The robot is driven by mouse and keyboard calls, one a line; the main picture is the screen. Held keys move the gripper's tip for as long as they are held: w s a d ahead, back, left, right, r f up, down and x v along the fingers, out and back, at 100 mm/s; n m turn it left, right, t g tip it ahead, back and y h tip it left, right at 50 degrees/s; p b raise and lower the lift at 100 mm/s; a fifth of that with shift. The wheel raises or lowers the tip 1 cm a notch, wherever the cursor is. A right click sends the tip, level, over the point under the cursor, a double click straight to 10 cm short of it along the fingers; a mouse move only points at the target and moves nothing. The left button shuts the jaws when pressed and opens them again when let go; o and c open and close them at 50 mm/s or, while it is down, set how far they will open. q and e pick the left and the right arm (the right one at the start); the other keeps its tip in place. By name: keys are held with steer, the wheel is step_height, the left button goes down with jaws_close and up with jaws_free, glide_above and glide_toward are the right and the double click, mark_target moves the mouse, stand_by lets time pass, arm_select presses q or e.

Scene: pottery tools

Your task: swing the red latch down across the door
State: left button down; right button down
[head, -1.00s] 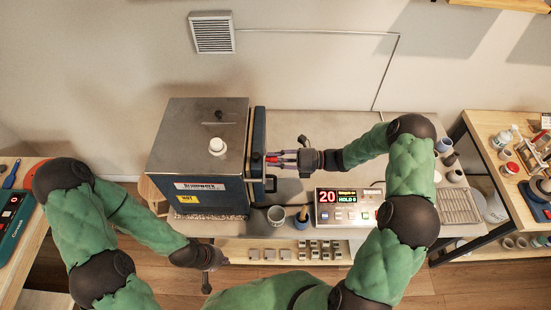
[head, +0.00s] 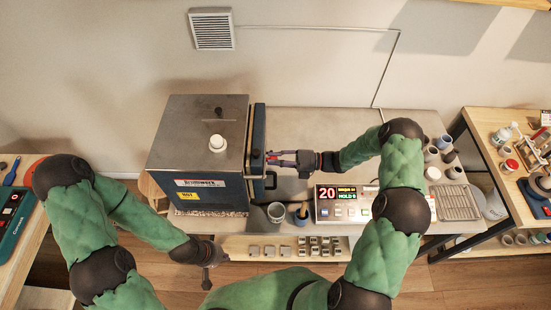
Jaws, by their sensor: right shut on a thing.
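The kiln (head: 195,140) is a grey and blue box on the table, with its dark blue door (head: 258,150) on the right side, standing against the body. My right gripper (head: 279,157) is at the door's outer face, its fingers pointing left and shut on the red latch (head: 271,154). Only a small bit of red shows between the fingers, so the latch's exact angle is hard to tell. A dark handle (head: 271,181) sits lower on the door. My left gripper (head: 214,254) hangs in front of the kiln, away from it; its fingers are too small to read.
A controller box (head: 342,204) with a lit display stands right of the door. A grey cup (head: 276,213) and a brush pot (head: 301,214) stand just below the door. A wire rack (head: 458,202) and several small pots are further right. Low shelf blocks lie in front.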

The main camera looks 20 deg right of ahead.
steer(key=shift+w+d, duration=0.1)
stand_by(0.4)
steer(key=c, duration=1.2)
jaws_free()
steer(key=shift+o, duration=0.6)
steer(key=shift+f, duration=0.15)
steer(key=shift+d, duration=0.1)
steer(key=v, duration=1.1)
steer(key=shift+d, duration=0.4)
